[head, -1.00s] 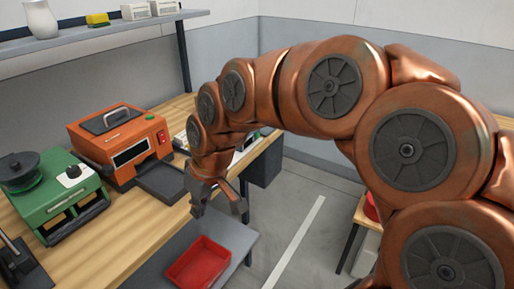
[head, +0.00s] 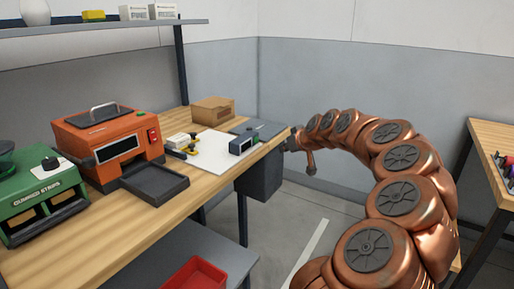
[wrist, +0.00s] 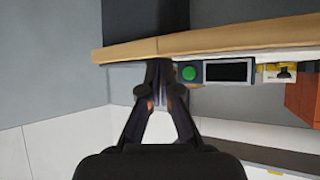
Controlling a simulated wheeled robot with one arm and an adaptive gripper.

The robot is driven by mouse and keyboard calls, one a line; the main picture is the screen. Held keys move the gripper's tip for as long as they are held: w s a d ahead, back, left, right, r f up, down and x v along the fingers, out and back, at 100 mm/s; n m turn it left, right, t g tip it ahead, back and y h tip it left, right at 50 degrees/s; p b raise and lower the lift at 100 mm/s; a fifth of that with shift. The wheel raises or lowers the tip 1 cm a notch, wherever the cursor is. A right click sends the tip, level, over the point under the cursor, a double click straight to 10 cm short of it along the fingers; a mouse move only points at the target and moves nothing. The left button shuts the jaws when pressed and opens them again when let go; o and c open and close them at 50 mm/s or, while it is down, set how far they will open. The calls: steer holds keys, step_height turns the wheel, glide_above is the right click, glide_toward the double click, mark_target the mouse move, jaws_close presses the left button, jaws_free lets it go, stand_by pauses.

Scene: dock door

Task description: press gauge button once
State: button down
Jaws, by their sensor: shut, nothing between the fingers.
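The gauge (head: 242,146) is a small dark box with a screen, near the front edge of the wooden bench. Its round green button (wrist: 189,73) shows clearly in the wrist view, beside the dark screen (wrist: 228,72). My gripper (head: 291,143) is just right of the gauge, close to the bench edge. In the wrist view my gripper (wrist: 158,72) has its fingertips together, empty, slightly left of the button. I see a gap between fingertips and button in the picture, but cannot tell the depth between them.
The wooden bench edge (wrist: 215,43) runs close by the fingertips. A cardboard box (head: 213,109), white sheet (head: 205,160) and yellow-and-black items (head: 188,148) are near the gauge. An orange machine (head: 112,140) stands left. A dark bin (head: 259,178) hangs below the bench edge.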

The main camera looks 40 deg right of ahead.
mark_target(256, 140)
steer(key=shift+s+d+f, duration=0.2)
steer(key=shift+d, duration=0.4)
steer(key=shift+w, duration=0.1)
steer(key=w+p, duration=0.1)
steer(key=w, duration=0.1)
steer(key=w+a+p, duration=0.1)
steer(key=w+p, duration=0.1)
steer(key=w+a+p, duration=0.1)
steer(key=w+p, duration=0.1)
steer(key=shift+w, duration=0.2)
steer(key=shift+w+a, duration=0.3)
steer(key=shift+w, duration=0.65)
steer(key=shift+w, duration=0.2)
stand_by(0.4)
steer(key=shift+w+a, duration=0.15)
steer(key=shift+w, duration=0.05)
